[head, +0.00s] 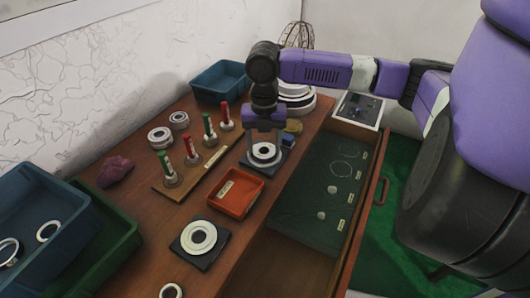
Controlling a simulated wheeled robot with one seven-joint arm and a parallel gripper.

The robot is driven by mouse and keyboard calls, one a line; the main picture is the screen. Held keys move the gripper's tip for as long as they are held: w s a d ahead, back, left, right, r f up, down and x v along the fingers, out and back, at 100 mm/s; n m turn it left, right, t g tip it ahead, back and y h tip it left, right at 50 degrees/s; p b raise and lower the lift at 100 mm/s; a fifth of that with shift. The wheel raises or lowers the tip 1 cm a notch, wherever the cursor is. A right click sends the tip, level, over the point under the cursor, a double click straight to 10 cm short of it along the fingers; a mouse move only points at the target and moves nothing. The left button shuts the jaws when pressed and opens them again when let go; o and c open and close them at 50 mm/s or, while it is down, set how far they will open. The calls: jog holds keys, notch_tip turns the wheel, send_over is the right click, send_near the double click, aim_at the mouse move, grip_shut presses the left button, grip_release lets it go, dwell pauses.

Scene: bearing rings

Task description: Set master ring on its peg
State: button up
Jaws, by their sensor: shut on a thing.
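My gripper (265,147) points down at the middle of the table, its fingers at a pale metal ring (264,154). It is shut on this ring, which is at or just above a dark square plate (247,164); I cannot tell whether it touches. I take it to be the master ring, but no marking is readable. The open drawer (336,242) at the right holds a dark green insert (309,205) with round outlines, small pale round spots and labels. I cannot tell which spot is a peg.
A wooden stand (197,178) carries red and green posts. Another ring (198,238) lies on a dark plate at the front. A red tray (236,191) sits between. Blue (32,202) and green (118,236) bins stand left, a blue bin (221,80) behind. Loose rings (160,138) stand at the back left.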

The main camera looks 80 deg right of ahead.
jog(key=shift+r+p, duration=2.15)
jog(key=shift+r, duration=0.4)
